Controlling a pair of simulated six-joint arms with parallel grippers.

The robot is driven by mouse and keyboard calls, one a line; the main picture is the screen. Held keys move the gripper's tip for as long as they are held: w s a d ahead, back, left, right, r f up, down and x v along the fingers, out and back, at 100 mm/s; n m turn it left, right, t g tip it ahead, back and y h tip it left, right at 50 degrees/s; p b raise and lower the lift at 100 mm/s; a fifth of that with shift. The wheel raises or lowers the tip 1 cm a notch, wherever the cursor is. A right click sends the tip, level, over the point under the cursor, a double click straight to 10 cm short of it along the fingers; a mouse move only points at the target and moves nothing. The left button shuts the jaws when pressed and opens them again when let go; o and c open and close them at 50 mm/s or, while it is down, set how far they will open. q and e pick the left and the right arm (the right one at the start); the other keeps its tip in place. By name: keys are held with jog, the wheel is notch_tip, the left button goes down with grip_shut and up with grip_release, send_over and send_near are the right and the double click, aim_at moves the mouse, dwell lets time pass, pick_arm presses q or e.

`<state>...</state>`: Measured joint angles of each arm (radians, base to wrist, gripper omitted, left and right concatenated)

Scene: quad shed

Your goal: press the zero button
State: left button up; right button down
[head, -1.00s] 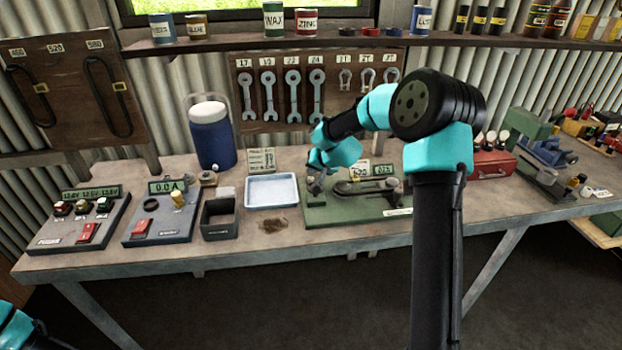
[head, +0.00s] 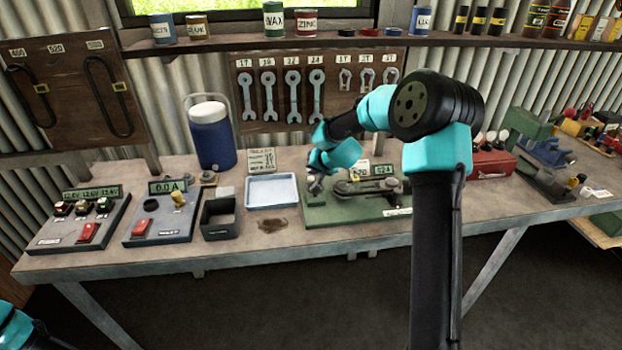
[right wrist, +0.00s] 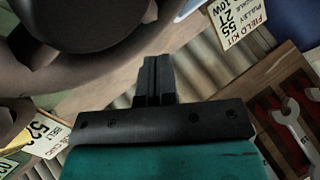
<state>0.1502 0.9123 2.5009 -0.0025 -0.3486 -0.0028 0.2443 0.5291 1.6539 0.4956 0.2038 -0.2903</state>
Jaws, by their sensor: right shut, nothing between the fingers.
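My right gripper (head: 314,184) is shut and empty, low over the left end of a green test stand (head: 325,213). The stand carries a dark belt loop on pulleys (head: 355,186) and a small green display (head: 383,171). I cannot make out which part is the zero button; the gripper may be covering it. In the right wrist view the shut fingers (right wrist: 155,80) sit beside a large dark round part (right wrist: 70,35), probably a pulley. I cannot tell whether the fingertips touch anything. Only a piece of my left arm shows at the lower left.
Left of the stand are a pale blue tray (head: 271,177), a dark open box (head: 218,232), a panel reading 0.0 A (head: 160,232) and another panel (head: 75,237). A blue jug (head: 212,145) stands behind. A wrench board (head: 285,125) hangs above.

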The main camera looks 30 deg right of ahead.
aim_at(312, 178)
jog(key=shift+s+f, duration=0.25)
jog(key=shift+f, duration=1)
dwell(0.6)
jog(key=shift+r, duration=0.1)
dwell(0.7)
jog(key=shift+w+r, duration=0.15)
jog(key=shift+r, duration=2.45)
